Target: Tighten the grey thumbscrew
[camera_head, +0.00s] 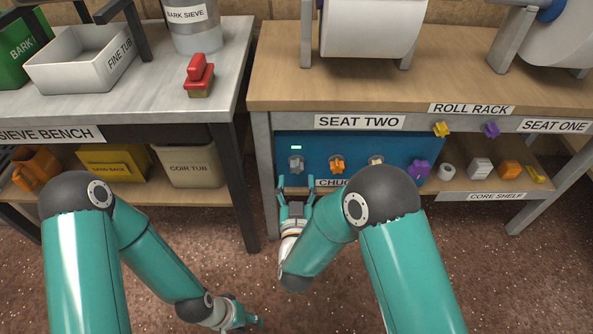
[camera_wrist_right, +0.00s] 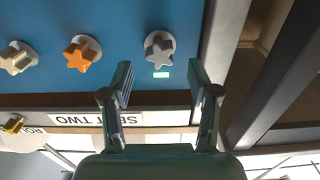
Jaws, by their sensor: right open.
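The grey star-shaped thumbscrew (camera_head: 295,164) sits on the blue panel (camera_head: 315,145), at the left of a row of thumbscrews. It also shows in the right wrist view (camera_wrist_right: 159,46), with a small lit green-white lamp (camera_wrist_right: 161,75) beside it. My right gripper (camera_head: 295,184) is just in front of the panel. In the right wrist view its fingers (camera_wrist_right: 162,82) are apart with nothing between them, and the grey thumbscrew lies beyond the fingertips. My left gripper (camera_head: 253,320) is low over the floor, small and partly hidden, so its jaws cannot be read.
An orange thumbscrew (camera_head: 337,164) and a cream one (camera_head: 376,161) are beside the grey one. A bench leg (camera_head: 263,175) stands left of the panel.

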